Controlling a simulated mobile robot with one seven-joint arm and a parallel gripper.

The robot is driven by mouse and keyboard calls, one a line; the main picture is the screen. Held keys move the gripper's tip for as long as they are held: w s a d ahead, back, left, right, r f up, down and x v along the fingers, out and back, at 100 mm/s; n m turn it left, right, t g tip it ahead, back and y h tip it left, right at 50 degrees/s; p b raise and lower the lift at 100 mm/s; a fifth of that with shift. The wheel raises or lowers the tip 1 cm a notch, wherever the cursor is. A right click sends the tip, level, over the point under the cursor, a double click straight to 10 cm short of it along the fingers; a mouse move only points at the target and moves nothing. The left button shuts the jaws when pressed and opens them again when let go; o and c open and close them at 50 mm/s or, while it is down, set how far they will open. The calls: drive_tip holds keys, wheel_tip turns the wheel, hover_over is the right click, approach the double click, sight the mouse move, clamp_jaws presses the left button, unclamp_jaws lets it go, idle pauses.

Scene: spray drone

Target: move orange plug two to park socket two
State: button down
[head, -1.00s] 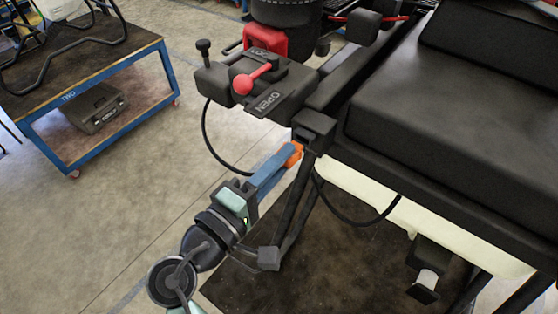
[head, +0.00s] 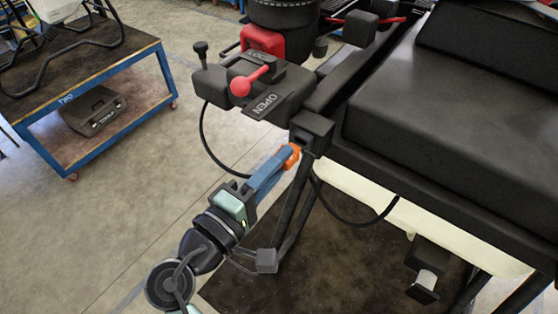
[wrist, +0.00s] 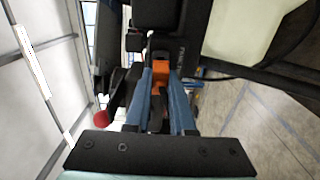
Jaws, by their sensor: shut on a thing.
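The orange plug (head: 291,156) is between the tips of my gripper (head: 284,158), whose two blue fingers are shut on it. The plug is at the lower side of a black block (head: 312,131) on the drone's near corner. I cannot tell whether it is seated in the block or only beside it. In the wrist view the orange plug (wrist: 160,72) shows between the blue fingers (wrist: 161,88), up against black parts. I cannot tell which part is park socket two.
A black unit with a red lever (head: 250,80) marked OPEN stands above and left of my gripper. Black cables (head: 352,221) loop on both sides of it. A black fitting with a white cylinder (head: 427,279) is at lower right. A blue-framed cart (head: 85,95) stands left; floor between is clear.

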drive_tip(key=shift+x, duration=1.25)
drive_tip(key=c, duration=0.7)
unclamp_jaws()
drive_tip(key=shift+a, duration=0.1)
drive_tip(key=shift+s+a+f, duration=0.1)
drive_tip(key=shift+s+a, duration=0.1)
drive_tip(key=shift+s, duration=0.1)
drive_tip(key=b+v, duration=0.4)
drive_tip(key=v, duration=0.8)
drive_tip(key=shift+s, duration=0.1)
